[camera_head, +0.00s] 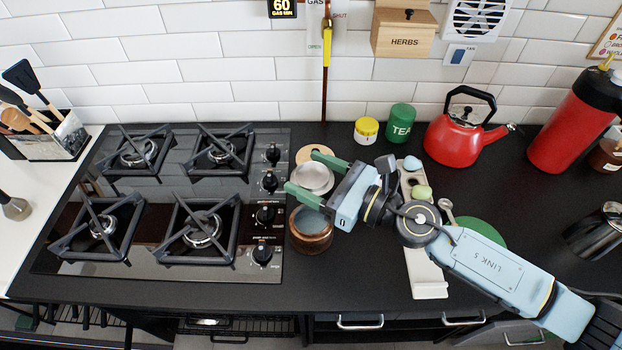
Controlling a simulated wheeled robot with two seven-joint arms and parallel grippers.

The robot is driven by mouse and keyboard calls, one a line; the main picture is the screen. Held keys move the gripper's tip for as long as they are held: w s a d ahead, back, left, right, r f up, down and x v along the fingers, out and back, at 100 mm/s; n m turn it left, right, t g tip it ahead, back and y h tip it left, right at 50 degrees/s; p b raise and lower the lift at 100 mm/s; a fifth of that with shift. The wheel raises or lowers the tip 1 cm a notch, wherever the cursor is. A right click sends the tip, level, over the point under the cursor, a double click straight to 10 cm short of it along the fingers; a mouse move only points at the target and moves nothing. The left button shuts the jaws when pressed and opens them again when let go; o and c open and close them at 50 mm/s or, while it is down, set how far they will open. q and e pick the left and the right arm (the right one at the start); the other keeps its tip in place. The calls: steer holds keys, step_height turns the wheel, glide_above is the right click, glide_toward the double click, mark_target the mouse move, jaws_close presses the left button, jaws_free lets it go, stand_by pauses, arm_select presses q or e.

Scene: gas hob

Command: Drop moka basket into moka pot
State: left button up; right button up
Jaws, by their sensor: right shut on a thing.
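My right gripper (303,171) reaches in from the right over the counter beside the hob. Its two green fingers are closed on a round silver dish-like piece, which I take as the moka basket (314,178). The basket is held above the counter; its exact height is hard to judge. Just in front of it stands a round brown vessel with a grey open top, probably the moka pot's base (311,230). The basket is behind the vessel in the picture, not inside it. The lower finger passes close to the vessel's back rim. My left gripper is out of view.
The gas hob (150,195) lies left. A pale round piece (308,152) is behind the basket. A yellow-lidded jar (366,130), green tea tin (400,122) and red kettle (462,136) stand at the back. A white tray (427,275) lies under my right arm.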

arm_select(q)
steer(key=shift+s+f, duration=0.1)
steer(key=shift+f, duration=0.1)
arm_select(e)
steer(key=shift+s+a+f+g, duration=0.15)
steer(key=shift+a+f+g, duration=0.15)
steer(key=shift+f, duration=0.15)
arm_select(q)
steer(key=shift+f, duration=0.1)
arm_select(e)
steer(key=shift+d+f, duration=0.1)
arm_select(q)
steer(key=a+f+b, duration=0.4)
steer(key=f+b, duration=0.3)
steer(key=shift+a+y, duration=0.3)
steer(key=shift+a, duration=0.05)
arm_select(e)
step_height(320, 180, down, 7)
arm_select(q)
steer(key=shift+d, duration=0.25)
steer(key=shift+b, duration=0.3)
arm_select(e)
steer(key=shift+d+f, duration=0.1)
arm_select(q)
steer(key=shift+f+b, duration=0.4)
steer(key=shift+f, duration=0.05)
arm_select(e)
steer(key=shift+f, duration=0.45)
